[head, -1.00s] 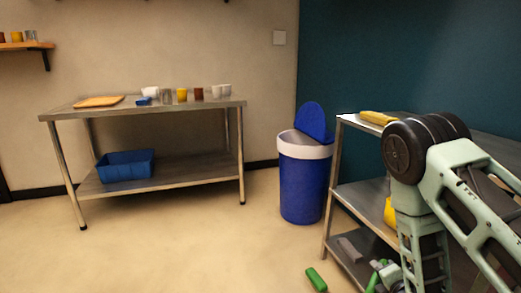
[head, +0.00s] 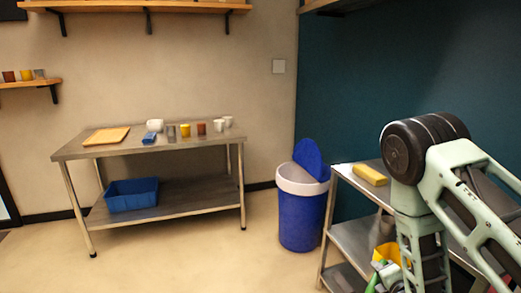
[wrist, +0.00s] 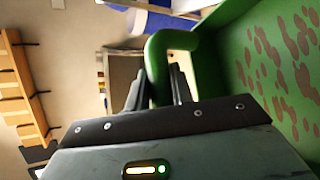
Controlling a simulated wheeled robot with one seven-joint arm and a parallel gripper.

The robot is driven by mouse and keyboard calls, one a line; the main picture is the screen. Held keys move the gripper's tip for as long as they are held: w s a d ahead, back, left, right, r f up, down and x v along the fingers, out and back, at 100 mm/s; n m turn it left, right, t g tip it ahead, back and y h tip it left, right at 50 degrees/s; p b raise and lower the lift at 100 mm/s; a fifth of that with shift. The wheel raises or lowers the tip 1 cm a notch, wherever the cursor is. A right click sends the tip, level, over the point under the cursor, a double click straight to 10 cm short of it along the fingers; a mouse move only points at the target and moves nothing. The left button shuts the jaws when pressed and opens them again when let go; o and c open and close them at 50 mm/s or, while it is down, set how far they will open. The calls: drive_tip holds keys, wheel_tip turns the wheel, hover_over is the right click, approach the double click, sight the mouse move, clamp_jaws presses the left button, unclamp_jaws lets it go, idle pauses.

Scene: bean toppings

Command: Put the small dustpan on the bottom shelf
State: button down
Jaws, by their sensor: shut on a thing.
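My gripper (wrist: 157,88) is shut on the green handle of the small dustpan (wrist: 275,60) in the wrist view. The dustpan's green pan, marked with brownish patches, fills the right of that view. In the head view my gripper (head: 388,274) is low beside the right-hand metal rack, mostly hidden by my arm, with a bit of green next to it. The rack's lower shelf (head: 343,279) shows only in part at the bottom edge. The left table also has a bottom shelf (head: 175,196).
A blue bin (head: 133,194) stands on the left table's bottom shelf. Cups and an orange board (head: 106,136) are on its top. A blue trash can (head: 301,215) stands beside the rack. A yellow block (head: 370,174) lies on the rack's top. The floor at front left is clear.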

wheel_tip(320, 180, up, 5)
drive_tip(key=p, duration=0.3)
drive_tip(key=v, duration=0.5)
drive_tip(key=shift+r, duration=0.15)
drive_tip(key=shift+a, duration=0.1)
idle(0.4)
idle(0.9)
idle(1.9)
